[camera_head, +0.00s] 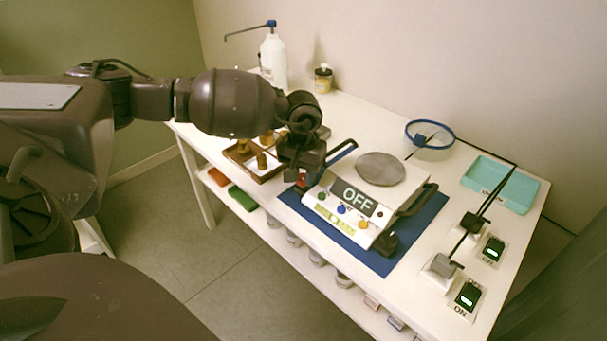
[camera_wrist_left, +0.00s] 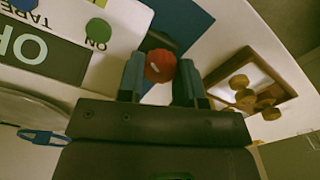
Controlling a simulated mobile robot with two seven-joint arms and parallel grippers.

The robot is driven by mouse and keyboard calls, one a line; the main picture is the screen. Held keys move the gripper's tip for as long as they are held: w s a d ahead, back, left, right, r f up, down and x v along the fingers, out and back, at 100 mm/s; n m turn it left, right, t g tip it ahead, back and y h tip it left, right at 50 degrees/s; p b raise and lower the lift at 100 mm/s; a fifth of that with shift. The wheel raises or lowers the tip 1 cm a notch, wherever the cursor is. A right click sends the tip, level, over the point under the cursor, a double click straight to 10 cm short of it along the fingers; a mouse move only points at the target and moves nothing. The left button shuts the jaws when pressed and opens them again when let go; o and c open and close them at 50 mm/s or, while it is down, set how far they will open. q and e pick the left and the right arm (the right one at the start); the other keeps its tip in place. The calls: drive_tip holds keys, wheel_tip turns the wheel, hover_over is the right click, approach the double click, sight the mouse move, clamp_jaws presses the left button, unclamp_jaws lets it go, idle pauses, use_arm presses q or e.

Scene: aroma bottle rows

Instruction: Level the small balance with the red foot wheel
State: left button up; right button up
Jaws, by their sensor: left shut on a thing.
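The small balance (camera_head: 392,170) stands on a blue mat (camera_head: 408,248) on the white table. Its dark display (camera_head: 355,198) reads OFF, and its front panel has several coloured buttons and a level window (camera_head: 334,219). In the left wrist view the red foot wheel (camera_wrist_left: 160,66) sits between the two fingers of my left gripper (camera_wrist_left: 160,80), at the balance's corner. The gripper is shut on the wheel. In the head view my left gripper (camera_head: 302,180) is at the balance's left front corner and hides most of the wheel. My right gripper is out of view.
A wooden tray with brass weights (camera_head: 262,160) lies left of the balance. A white bottle (camera_head: 273,60), a small jar (camera_head: 323,78) and a blue-rimmed ring (camera_head: 430,134) stand behind. A teal tray (camera_head: 500,186) and plugs with switches (camera_head: 468,294) are on the right.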

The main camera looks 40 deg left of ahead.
sight(302, 177)
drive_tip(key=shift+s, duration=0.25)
use_arm(q)
drive_tip(key=o, duration=0.9)
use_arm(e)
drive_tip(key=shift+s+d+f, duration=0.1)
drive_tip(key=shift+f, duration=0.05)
use_arm(q)
drive_tip(key=shift+o, duration=0.2)
wheel_tip(302, 177, up, 11)
drive_tip(key=p, duration=0.1)
drive_tip(key=shift+p, duration=0.3)
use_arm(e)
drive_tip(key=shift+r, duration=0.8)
use_arm(q)
drive_tip(key=shift+f, duration=0.1)
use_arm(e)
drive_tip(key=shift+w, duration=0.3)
